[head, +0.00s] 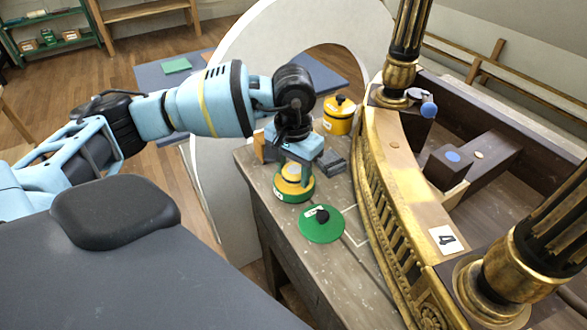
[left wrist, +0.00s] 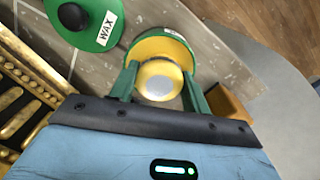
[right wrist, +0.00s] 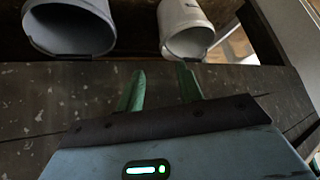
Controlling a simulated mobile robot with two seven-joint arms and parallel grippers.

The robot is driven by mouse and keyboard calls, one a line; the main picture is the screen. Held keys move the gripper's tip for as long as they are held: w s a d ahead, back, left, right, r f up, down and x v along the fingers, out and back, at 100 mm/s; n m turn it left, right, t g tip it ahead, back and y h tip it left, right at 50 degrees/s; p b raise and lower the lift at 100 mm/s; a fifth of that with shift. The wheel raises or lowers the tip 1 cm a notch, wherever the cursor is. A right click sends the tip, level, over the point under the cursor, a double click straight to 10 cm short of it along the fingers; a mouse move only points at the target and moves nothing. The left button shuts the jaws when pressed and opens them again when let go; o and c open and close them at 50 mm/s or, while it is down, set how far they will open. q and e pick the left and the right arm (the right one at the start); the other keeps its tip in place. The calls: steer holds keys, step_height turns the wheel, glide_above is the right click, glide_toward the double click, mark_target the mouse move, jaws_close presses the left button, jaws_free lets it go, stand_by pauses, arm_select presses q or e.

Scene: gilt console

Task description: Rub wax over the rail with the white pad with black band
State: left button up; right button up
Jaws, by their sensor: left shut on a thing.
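My left gripper (head: 293,168) points down over an open green wax tin (head: 305,194) with a yellow inside. In the left wrist view its fingers (left wrist: 160,88) are shut on a pale round pad (left wrist: 158,80) with a yellowish rim and greyish middle. The pad is in or just over the tin (left wrist: 182,42); I cannot tell which. No black band shows. The gilt rail (head: 400,215) curves along the right of the bench, apart from the gripper. My right gripper (right wrist: 160,92) is open and empty, seen only in the right wrist view.
A green lid (head: 321,226) with a black knob lies on the bench (head: 280,235). A yellow tin (head: 340,117) stands behind. Fluted gilt columns (head: 405,45) rise beside the rail. A dark block (head: 445,168) is inside the frame.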

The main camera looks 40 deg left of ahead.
steer(key=shift+s+f, duration=0.15)
steer(key=shift+s, duration=0.2)
arm_select(q)
steer(key=shift+f, duration=0.1)
arm_select(e)
steer(key=shift+w, duration=0.4)
stand_by(0.4)
